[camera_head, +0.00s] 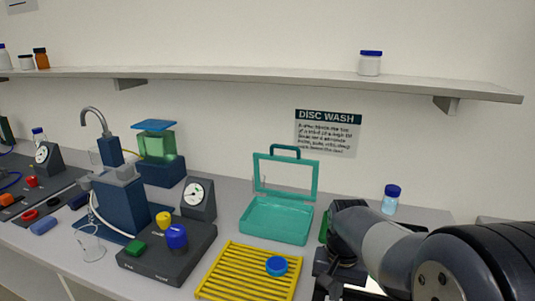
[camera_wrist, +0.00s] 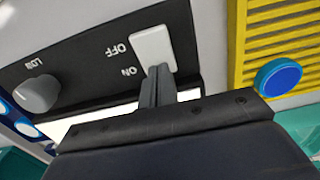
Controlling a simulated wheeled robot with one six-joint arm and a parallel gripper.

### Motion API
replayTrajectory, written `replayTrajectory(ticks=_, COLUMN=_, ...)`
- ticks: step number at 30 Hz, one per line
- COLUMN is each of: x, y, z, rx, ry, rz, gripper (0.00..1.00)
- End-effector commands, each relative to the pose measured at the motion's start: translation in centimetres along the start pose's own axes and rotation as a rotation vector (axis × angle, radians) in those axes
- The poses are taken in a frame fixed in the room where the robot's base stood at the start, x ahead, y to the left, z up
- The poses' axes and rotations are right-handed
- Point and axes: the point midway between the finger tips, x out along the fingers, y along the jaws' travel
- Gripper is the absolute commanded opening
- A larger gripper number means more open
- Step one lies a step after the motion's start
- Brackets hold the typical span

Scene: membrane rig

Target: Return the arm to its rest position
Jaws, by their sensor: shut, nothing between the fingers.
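My arm reaches in from the right of the head view, and its forearm hides part of the bench. My gripper (camera_head: 326,268) is low in the picture, to the right of the yellow slatted rack (camera_head: 232,270). In the wrist view my gripper (camera_wrist: 158,72) is shut and empty. Its fingertips are at the lower edge of a white rocker switch (camera_wrist: 153,46) on a black panel (camera_wrist: 85,66) marked OFF and ON. I cannot tell whether they touch it. A grey knob (camera_wrist: 38,93) marked LOW is on the same panel.
A blue disc (camera_head: 277,265) lies on the yellow rack. An open teal case (camera_head: 276,220) stands behind it. A blue-capped jar (camera_head: 390,199) stands behind my arm. A dark box with coloured knobs (camera_head: 168,252) is left. A shelf (camera_head: 250,76) runs above.

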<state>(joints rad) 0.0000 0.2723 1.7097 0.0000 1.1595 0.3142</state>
Motion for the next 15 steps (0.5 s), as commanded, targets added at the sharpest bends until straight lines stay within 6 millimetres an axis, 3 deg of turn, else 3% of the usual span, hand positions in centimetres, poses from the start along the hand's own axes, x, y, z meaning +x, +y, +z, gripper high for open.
replayTrajectory(ticks=15, x=-0.3, y=0.0, z=0.0, rx=0.0, ry=0.0, rz=0.0, gripper=0.0)
